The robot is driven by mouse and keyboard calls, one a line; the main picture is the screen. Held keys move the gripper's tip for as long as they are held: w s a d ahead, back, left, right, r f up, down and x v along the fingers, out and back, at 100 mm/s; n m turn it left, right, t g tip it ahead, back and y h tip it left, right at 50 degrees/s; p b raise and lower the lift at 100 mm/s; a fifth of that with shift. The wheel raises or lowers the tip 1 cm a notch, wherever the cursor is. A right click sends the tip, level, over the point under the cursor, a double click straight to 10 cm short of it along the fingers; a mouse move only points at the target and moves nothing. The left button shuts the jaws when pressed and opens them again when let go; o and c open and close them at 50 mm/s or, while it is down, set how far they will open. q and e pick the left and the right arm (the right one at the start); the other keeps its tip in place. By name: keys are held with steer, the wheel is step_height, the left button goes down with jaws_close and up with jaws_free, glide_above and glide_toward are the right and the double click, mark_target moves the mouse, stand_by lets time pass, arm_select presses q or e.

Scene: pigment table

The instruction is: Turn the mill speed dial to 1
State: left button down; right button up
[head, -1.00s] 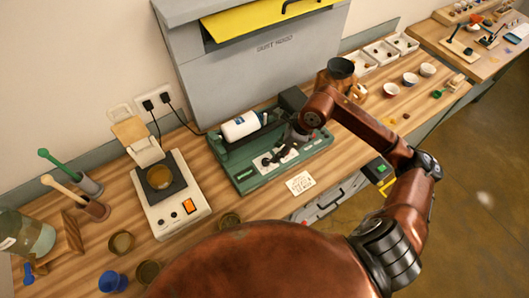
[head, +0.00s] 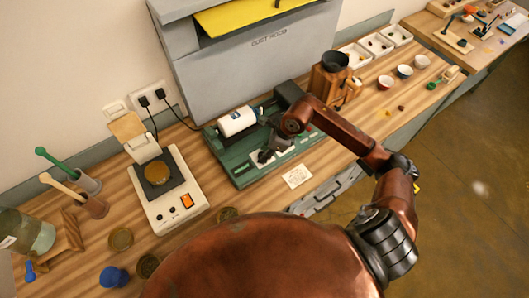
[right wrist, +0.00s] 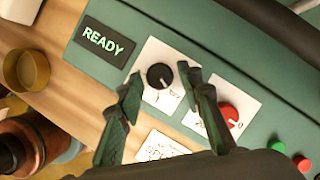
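The green mill base (head: 226,158) carries a white drum (head: 237,121) in the head view. In the right wrist view, a black dial (right wrist: 160,76) sits on a white plate, with small marks too blurred to read fully. A red dial (right wrist: 229,117) sits on a second white plate, a "0" beside it. Neither dial's name is readable. My right gripper (right wrist: 160,80) is open. Its fingertips are on either side of the black dial, one finger near the red dial; contact cannot be told. In the head view the right gripper (head: 268,152) is over the mill's front panel. My left gripper is not in view.
A "READY" display (right wrist: 108,41) is beside the black dial; green (right wrist: 278,146) and red (right wrist: 302,163) buttons are past the red dial. A small card (head: 297,176) lies in front of the mill. A scale (head: 168,193) stands left, a wooden grinder (head: 328,84) right.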

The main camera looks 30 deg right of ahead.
steer(key=c, duration=0.5)
jaws_close()
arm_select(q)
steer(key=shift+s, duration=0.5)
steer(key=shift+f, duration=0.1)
arm_select(e)
steer(key=shift+m, duration=0.4)
steer(key=m, duration=0.1)
steer(key=m+t+h, duration=0.1)
steer(key=m, duration=0.1)
steer(key=shift+s+a+m+b, duration=0.1)
steer(key=shift+a+m+b, duration=0.1)
steer(key=shift+m+b, duration=0.1)
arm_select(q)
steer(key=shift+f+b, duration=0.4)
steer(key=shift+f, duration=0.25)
arm_select(e)
steer(key=shift+a+m+t+h, duration=0.15)
steer(key=shift+m+h, duration=0.3)
steer(key=shift+m, duration=0.65)
steer(key=shift+m+t+h, duration=0.25)
steer(key=shift+m+h, duration=0.2)
steer(key=shift+m, duration=0.65)
